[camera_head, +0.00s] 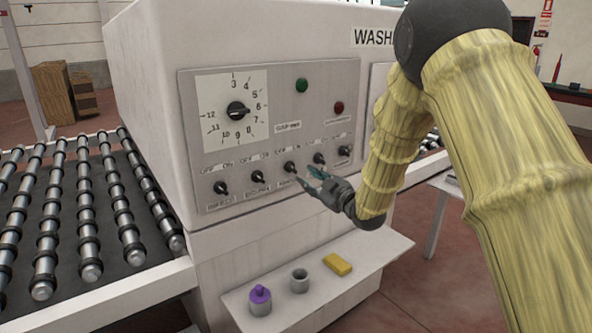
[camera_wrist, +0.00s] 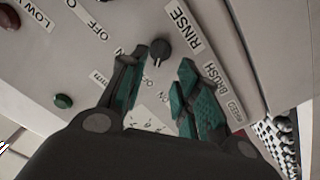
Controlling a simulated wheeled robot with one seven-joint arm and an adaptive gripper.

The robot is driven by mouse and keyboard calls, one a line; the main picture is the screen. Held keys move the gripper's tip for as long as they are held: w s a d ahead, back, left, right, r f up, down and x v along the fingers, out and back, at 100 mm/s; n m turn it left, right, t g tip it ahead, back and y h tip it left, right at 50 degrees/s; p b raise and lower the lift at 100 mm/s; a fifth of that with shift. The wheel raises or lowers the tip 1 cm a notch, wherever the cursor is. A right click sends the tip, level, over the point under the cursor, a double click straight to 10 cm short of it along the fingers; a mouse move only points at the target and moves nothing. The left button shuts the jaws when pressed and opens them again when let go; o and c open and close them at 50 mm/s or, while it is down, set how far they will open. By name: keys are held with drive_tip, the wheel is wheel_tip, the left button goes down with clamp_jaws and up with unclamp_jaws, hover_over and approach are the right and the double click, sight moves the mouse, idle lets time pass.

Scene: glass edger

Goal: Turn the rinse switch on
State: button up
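The rinse switch is a small black knob beside the RINSE label in the wrist view (camera_wrist: 160,50). In the head view it appears to be the middle knob (camera_head: 290,167) of the lower row; the label there is too small to read surely. My gripper (camera_head: 309,177) is open in front of the panel, just below and right of that knob. In the wrist view the teal-padded fingers of my gripper (camera_wrist: 163,58) are spread, with the knob at the gap between their tips. Contact cannot be told. The knob's exact pointer direction is unclear.
The panel (camera_head: 282,75) also has a large dial (camera_head: 237,110), a green button (camera_head: 302,86), a red button (camera_head: 339,107) and neighbouring knobs (camera_head: 262,176). A shelf (camera_head: 325,300) below holds a purple-topped item (camera_head: 260,298), a grey cup (camera_head: 299,281) and a yellow block (camera_head: 337,264). Rollers stand left.

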sight(294, 169)
drive_tip(key=p+x, duration=0.2)
drive_tip(key=x, duration=0.6)
clamp_jaws()
